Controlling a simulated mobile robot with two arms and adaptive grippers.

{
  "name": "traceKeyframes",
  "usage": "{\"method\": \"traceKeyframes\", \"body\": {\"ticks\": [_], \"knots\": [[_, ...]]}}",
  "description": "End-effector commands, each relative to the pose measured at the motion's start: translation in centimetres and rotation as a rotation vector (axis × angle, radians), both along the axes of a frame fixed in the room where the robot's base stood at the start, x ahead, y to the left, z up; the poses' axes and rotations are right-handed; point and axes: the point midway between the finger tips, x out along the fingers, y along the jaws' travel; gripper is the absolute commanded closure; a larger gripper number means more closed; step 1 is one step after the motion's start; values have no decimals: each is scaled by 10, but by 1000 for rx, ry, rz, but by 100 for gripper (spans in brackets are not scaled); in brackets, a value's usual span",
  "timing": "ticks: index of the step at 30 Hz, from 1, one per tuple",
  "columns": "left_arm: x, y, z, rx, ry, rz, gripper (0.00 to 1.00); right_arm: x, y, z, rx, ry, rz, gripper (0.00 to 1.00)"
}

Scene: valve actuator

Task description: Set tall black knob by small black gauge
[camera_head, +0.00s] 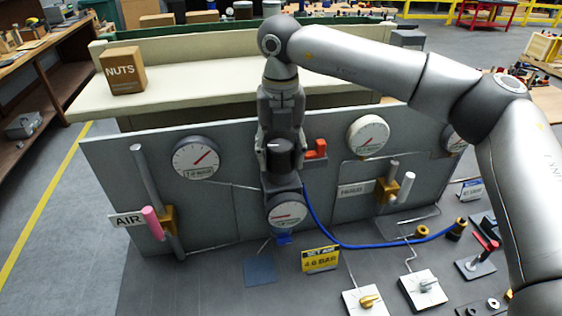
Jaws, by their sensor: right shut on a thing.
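The tall black knob (280,158) sits on the grey panel at its middle, with a white mark on its top. Directly below it is a small gauge (287,213) with a dark rim and a red needle. My right gripper (281,143) comes down from above and is shut on the black knob, one finger on each side. The fingers hide part of the knob's sides. My left gripper is not in view.
The grey panel (110,165) carries other gauges (195,158) (367,134), a pink-handled lever (152,222), an orange-red handle (317,149) and a blue hose (350,245). A yellow sign (320,259) reads 4.6 BAR.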

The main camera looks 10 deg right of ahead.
Motion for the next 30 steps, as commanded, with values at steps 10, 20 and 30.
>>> {"method": "traceKeyframes", "body": {"ticks": [10, 20, 30], "knots": [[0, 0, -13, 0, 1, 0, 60, 0, 0, 0, 0, -2, -102, 72], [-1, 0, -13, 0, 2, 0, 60, 0, 0, 1, -1, -2, -110, 72], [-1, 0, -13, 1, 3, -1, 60, 0, 0, 1, 0, -1, -109, 27]]}}
